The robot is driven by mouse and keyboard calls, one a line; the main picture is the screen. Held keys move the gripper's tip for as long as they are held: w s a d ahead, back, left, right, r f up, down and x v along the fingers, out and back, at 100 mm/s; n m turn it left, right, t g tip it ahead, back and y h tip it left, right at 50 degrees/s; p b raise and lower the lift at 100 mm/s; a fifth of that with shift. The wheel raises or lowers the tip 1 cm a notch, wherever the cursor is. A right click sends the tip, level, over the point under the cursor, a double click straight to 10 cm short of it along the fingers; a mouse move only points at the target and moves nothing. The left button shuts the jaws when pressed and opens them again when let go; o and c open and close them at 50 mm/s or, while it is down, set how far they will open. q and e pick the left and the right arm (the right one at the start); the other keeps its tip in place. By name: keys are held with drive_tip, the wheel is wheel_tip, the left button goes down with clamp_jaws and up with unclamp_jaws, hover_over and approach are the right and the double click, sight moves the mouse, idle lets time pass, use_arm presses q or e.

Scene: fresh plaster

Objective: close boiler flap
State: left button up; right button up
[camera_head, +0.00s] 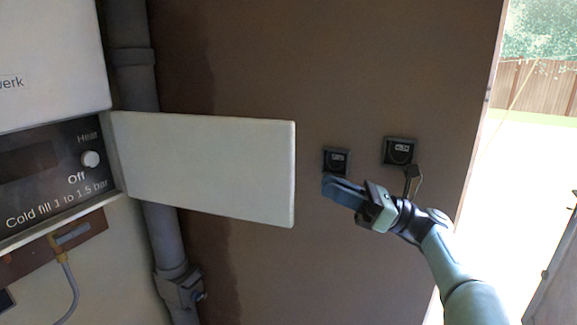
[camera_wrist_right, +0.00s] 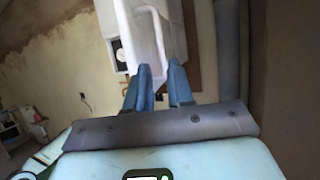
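The boiler flap (camera_head: 205,165) is a plain white panel. In the head view it stands swung open, sticking out to the right from the edge of the boiler's dark control panel (camera_head: 50,170). The panel behind it is uncovered, with a white knob (camera_head: 90,158) at "Off". My right gripper (camera_head: 330,188) is to the right of the flap's free edge, apart from it, with its fingers pointing left. In the right wrist view its two fingers (camera_wrist_right: 159,70) stand apart with nothing held between them. A white shape (camera_wrist_right: 145,35), probably the boiler, lies beyond them. My left gripper is not in view.
A grey vertical pipe (camera_head: 163,235) runs behind the flap, with a valve low down. Two dark sockets (camera_head: 399,150) are on the brown wall behind my right gripper. A bright opening to outdoors (camera_head: 520,200) is at the right. The space between gripper and flap looks clear.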

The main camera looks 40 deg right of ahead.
sight(283, 167)
drive_tip(key=p+x, duration=0.1)
drive_tip(key=x, duration=0.9)
drive_tip(key=shift+w+a+r+p, duration=0.1)
drive_tip(key=shift+w+a+p, duration=0.1)
drive_tip(key=shift+w+p, duration=0.15)
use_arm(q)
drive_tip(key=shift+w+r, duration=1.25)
use_arm(e)
drive_tip(key=shift+s, duration=0.1)
clamp_jaws()
